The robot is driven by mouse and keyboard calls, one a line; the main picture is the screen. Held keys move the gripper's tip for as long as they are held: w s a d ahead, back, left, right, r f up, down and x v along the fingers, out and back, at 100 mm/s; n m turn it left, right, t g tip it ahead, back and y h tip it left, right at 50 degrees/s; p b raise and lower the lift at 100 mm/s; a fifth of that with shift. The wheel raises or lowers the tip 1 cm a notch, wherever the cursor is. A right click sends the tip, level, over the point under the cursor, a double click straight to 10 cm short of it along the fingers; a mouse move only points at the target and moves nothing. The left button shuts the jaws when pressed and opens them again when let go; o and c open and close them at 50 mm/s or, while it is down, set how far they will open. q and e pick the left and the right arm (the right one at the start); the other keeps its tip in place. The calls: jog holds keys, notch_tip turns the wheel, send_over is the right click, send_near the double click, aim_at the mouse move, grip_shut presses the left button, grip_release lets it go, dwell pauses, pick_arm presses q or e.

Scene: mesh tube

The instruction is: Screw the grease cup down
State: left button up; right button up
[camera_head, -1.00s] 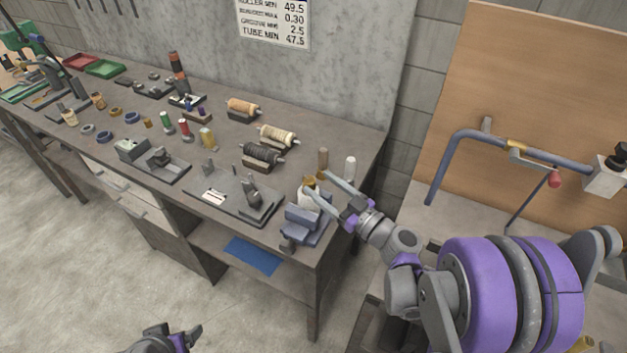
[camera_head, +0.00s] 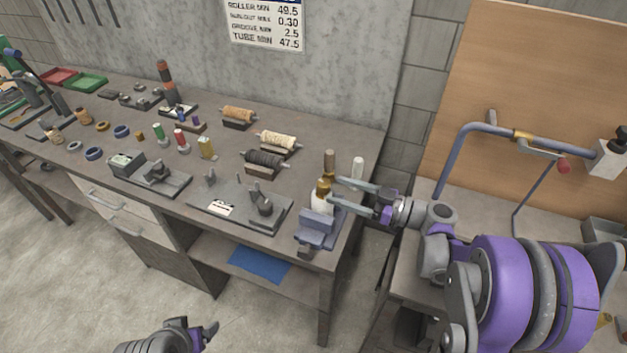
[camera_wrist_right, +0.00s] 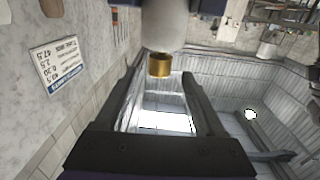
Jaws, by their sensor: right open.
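The brass grease cup (camera_head: 322,188) sits on top of a white upright cylinder (camera_head: 320,205), at the blue-grey vise (camera_head: 317,226) on the bench's right end. My right gripper (camera_head: 338,189) comes in from the right with its fingers apart, their tips close beside the cup. In the right wrist view, the brass cup (camera_wrist_right: 159,66) shows beyond the open fingers, near the gap between their tips, with the pale cylinder (camera_wrist_right: 173,25) above it. Contact cannot be made out. My left gripper (camera_head: 201,331) is low at the bottom edge, away from the bench; its opening is unclear.
A brown post (camera_head: 329,160) and a white post (camera_head: 357,167) stand just behind the cup. A dark fixture plate (camera_head: 238,210) and wound rollers (camera_head: 264,160) lie to the left. A blue pipe frame (camera_head: 468,150) stands at the right.

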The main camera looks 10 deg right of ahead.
jog(key=x, duration=0.8)
jog(key=shift+p, duration=0.45)
jog(key=shift+c, duration=0.2)
grip_shut()
